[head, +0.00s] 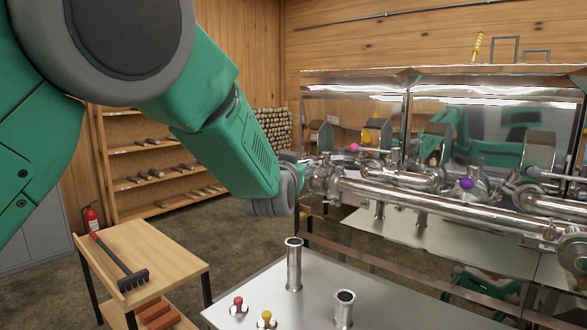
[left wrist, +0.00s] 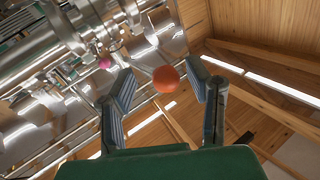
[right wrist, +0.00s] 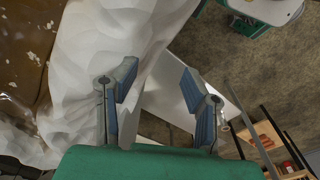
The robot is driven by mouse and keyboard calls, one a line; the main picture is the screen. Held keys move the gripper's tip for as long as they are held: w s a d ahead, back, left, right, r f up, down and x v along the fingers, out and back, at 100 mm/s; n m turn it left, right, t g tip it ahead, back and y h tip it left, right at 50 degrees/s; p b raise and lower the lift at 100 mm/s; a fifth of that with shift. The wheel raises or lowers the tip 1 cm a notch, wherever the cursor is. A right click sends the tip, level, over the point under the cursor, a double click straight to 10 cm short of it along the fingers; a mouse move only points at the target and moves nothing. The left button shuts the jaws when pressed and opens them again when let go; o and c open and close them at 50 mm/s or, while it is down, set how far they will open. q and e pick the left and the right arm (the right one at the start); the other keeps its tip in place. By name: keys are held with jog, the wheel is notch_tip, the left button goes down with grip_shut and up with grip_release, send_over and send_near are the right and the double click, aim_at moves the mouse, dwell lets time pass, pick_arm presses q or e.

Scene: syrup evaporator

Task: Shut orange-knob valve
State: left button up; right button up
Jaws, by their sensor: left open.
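The orange knob (left wrist: 166,79) is a round ball in the left wrist view. It lies between the two fingers of my open left gripper (left wrist: 163,82), with a visible gap on each side; how far it is beyond the fingertips is hard to tell. In the head view my green left arm reaches the left end of the steel pipework (head: 440,200) and hides the orange knob. My right gripper (right wrist: 158,80) is open and empty in the right wrist view, and it is out of the head view.
A pink knob (head: 354,147) and a purple knob (head: 467,184) sit on the pipework. A steel table (head: 385,312) in front carries metal cylinders and small red and yellow knobs. A wooden cart (head: 180,244) stands at left. White lumpy material (right wrist: 105,40) lies beneath my right gripper.

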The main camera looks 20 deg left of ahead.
pick_arm(q)
jog(key=shift+d+f, duration=0.15)
jog(key=shift+s+d, duration=0.1)
jog(key=shift+s, duration=0.1)
jog(key=s, duration=1.1)
jog(key=shift+s+d, duration=0.25)
jog(key=shift+d, duration=0.2)
jog(key=shift+a+f, duration=0.1)
